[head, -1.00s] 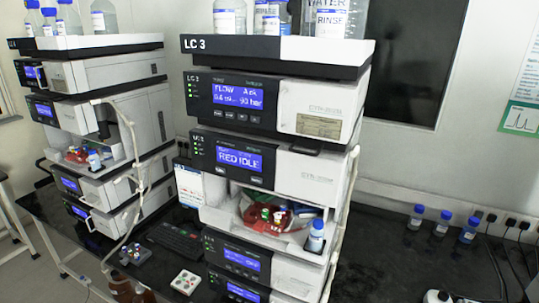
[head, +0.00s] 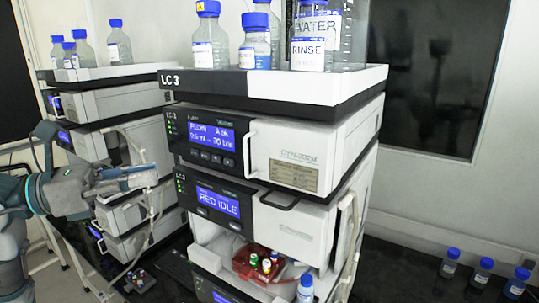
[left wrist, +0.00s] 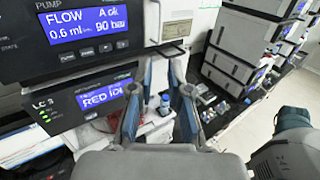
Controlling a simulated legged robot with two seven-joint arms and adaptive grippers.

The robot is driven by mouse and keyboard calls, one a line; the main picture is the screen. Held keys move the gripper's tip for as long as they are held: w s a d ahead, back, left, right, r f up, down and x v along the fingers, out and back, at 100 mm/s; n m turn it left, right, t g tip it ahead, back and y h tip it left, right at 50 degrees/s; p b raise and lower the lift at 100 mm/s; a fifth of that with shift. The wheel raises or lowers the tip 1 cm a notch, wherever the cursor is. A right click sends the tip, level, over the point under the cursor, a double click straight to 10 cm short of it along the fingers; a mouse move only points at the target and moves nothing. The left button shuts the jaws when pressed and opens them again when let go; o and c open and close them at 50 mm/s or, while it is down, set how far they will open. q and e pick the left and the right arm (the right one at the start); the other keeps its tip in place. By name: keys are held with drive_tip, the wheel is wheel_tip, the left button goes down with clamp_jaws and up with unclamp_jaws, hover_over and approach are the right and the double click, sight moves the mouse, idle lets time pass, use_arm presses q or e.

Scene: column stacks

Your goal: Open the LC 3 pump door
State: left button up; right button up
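The LC 3 pump (head: 205,140) is the top module of the near stack, under the tray marked LC 3. Its blue display shows a flow and pressure reading. Its white door (head: 300,145) looks closed, with a vertical handle (head: 250,152) at the door's left edge. The display (left wrist: 85,18) and the door handle (left wrist: 153,22) also show in the left wrist view. My left gripper (head: 150,176) is left of the stack, apart from the handle and lower than it. In the left wrist view its two fingers (left wrist: 160,95) stand apart with nothing held. My right gripper is not in view.
Solvent bottles (head: 257,40) stand in the tray (head: 280,82) above the pump. Below is a module reading RED IDLE (head: 218,202) with its own handle (head: 280,200), then an open bay with vials (head: 262,262). Another stack (head: 130,105) stands at left. Blue-capped bottles (head: 483,270) stand at right.

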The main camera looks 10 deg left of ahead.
use_arm(q)
drive_tip(key=w+a, duration=0.1)
drive_tip(key=p, duration=0.3)
approach(245, 158)
drive_tip(key=x, duration=0.3)
drive_tip(key=s+x, duration=0.1)
drive_tip(key=x, duration=0.2)
drive_tip(key=d+x, duration=0.1)
drive_tip(key=x, duration=0.2)
drive_tip(key=shift+d+r, duration=0.15)
drive_tip(key=shift+d, duration=0.15)
drive_tip(key=shift+w+a, duration=0.2)
drive_tip(key=shift+w, duration=0.15)
drive_tip(key=shift+w+a, duration=0.15)
drive_tip(key=shift+a, duration=0.45)
drive_tip(key=shift+w+d, duration=0.15)
drive_tip(key=shift+d, duration=0.05)
drive_tip(key=shift+w+d, duration=0.1)
drive_tip(key=shift+c, duration=1.2)
drive_tip(key=shift+f, duration=0.25)
clamp_jaws()
drive_tip(key=shift+o, duration=1.2)
unclamp_jaws()
drive_tip(key=shift+d, duration=0.1)
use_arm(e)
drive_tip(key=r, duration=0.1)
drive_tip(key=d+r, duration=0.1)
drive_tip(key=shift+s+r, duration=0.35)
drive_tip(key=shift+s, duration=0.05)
